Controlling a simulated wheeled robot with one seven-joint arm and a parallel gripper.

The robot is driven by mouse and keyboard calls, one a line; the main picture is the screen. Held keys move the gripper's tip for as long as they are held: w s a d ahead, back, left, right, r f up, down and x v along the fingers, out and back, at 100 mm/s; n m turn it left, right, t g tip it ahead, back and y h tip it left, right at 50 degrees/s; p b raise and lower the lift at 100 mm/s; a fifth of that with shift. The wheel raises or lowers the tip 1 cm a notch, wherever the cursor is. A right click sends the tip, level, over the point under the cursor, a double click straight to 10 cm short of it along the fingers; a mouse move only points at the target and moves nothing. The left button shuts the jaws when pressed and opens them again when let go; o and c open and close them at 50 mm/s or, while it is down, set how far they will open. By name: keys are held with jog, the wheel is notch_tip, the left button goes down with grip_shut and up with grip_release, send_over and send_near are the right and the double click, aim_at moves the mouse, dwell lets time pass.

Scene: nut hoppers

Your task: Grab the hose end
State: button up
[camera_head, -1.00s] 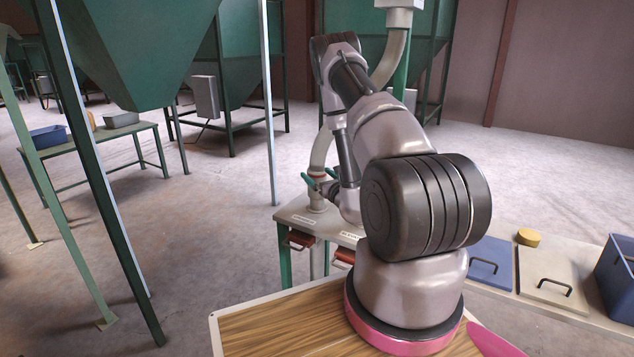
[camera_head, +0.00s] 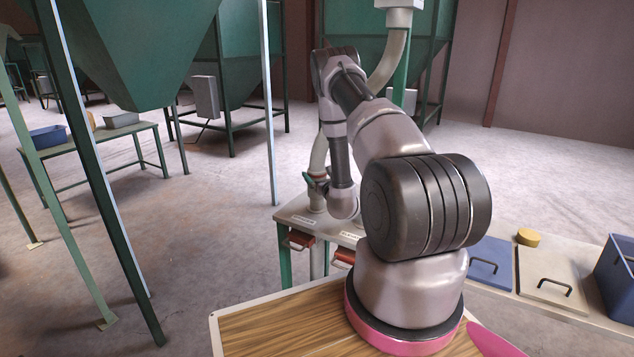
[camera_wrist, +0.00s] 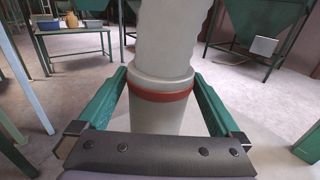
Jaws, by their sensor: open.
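The hose end is a pale grey tube with a red band, standing upright in a grey collar on a small bench. In the wrist view the hose end (camera_wrist: 162,72) is between the two green fingers of my gripper (camera_wrist: 160,95), with a gap on each side. My gripper is open. In the head view my gripper (camera_head: 316,183) is at the hose (camera_head: 320,150), partly hidden by my own arm. The hose's upper part (camera_head: 389,62) curves down from a grey box on a green post.
The bench (camera_head: 292,215) has labels and red handles (camera_head: 299,240) along its front. Green hoppers (camera_head: 140,50) stand at left.

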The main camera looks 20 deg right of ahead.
jog(key=shift+w, duration=0.4)
jog(key=c, duration=1.4)
jog(key=shift+o, duration=0.2)
jog(key=shift+r, duration=0.2)
